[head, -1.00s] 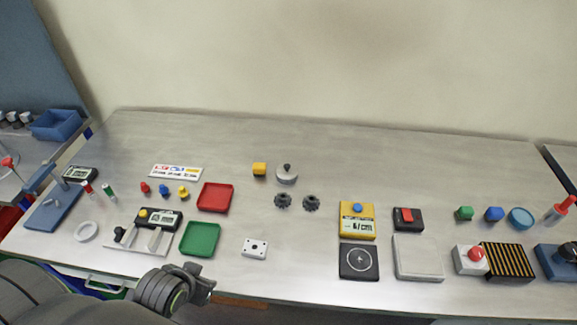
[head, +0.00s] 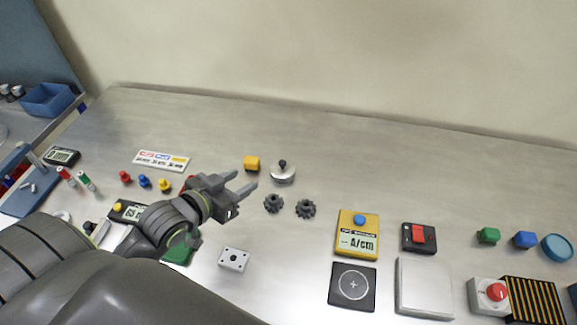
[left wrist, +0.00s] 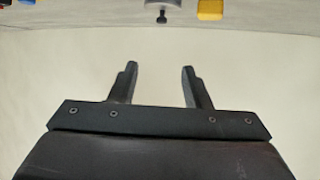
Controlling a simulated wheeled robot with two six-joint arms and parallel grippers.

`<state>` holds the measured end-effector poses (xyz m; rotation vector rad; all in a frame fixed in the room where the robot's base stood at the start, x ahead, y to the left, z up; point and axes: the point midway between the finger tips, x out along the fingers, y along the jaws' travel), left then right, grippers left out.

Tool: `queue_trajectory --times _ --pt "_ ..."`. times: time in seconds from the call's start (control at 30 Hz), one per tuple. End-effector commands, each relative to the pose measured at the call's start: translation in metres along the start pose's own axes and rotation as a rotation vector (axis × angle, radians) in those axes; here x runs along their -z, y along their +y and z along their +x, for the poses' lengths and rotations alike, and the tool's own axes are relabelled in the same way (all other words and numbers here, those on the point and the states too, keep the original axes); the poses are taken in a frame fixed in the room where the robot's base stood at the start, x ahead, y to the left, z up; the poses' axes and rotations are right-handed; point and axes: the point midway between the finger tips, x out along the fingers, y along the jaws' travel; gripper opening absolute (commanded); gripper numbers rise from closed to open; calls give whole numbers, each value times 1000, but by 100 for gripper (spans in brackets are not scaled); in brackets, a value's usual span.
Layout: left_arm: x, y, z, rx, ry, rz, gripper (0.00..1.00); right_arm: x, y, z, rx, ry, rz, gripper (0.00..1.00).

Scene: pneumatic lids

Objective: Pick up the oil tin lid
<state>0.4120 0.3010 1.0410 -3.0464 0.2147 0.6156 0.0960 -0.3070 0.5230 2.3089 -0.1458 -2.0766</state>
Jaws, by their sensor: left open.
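The oil tin lid is most likely the round silver lid with a dark knob (head: 282,175), lying on the table beside a yellow block (head: 251,163). In the left wrist view the lid (left wrist: 162,5) shows at the top edge, partly cut off, with its knob pointing down in the picture. My left gripper (head: 244,184) is open and empty, its fingers pointing right, a short way left of and in front of the lid. Its two fingers (left wrist: 158,70) are apart with nothing between them. My right gripper is not in view.
Two dark gears (head: 274,203) lie just in front of the lid. A white plate with holes (head: 234,259) lies nearer. My arm covers most of the red and green trays. The table behind the lid is clear.

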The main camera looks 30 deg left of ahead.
Motion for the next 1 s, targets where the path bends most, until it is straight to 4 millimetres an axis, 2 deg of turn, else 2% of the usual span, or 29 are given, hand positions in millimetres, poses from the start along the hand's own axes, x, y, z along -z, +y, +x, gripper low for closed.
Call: queue_trajectory --times 0.03,0.2,0.33,0.43,0.67,1.0 --pt "-10 0 4 0 -1 0 43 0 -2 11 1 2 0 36" --pt "-22 0 9 1 -2 0 43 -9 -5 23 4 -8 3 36" --pt "-25 0 12 2 -2 0 43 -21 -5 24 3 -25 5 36" --pt "-24 0 21 3 -1 -3 43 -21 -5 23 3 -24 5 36" --pt "-22 0 65 1 -1 -4 43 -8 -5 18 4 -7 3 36" --pt "-23 0 120 1 -3 -1 43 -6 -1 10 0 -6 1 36"
